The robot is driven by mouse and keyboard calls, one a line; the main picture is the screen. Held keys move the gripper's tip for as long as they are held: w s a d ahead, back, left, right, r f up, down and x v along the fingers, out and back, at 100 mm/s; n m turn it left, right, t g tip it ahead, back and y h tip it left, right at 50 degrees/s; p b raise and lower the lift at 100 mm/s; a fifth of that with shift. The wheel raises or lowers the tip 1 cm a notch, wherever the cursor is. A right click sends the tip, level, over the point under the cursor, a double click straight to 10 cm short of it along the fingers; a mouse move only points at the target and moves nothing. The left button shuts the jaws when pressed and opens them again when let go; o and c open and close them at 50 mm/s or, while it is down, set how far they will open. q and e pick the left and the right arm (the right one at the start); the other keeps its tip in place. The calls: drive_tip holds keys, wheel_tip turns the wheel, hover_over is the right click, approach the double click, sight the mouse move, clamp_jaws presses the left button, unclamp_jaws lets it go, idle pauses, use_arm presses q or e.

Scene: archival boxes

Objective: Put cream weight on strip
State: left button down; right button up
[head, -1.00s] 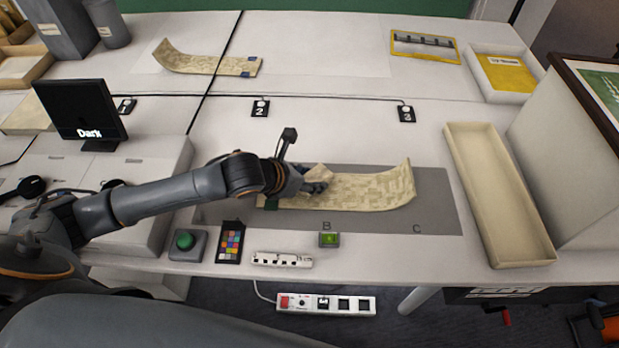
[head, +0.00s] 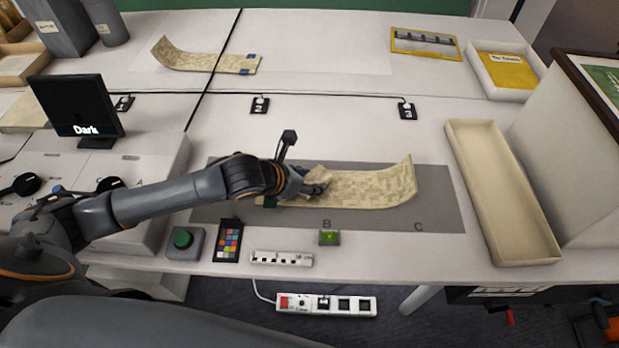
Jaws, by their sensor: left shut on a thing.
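A cream strip (head: 365,188) lies on the grey mat (head: 440,200), its right end curling up. A dark green weight (head: 270,201) sits at its left end. My left gripper (head: 319,186) is over the left part of the strip, shut on the cream weight (head: 319,174), which is mostly hidden by the fingers. The weight is at or just above the strip; I cannot tell whether it touches. My right gripper is not in view.
Another strip (head: 200,61) with blue weights at its right end lies at the back. A long empty cream tray (head: 548,250) stands right of the mat. A green button (head: 183,239), colour card (head: 229,241) and small green-lit box (head: 329,237) line the front.

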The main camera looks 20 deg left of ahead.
use_arm(q)
drive_tip(key=shift+f, duration=0.1)
drive_tip(key=c, duration=0.7)
unclamp_jaws()
drive_tip(key=shift+o, duration=0.6)
drive_tip(key=shift+f, duration=0.1)
drive_tip(key=v, duration=1.2)
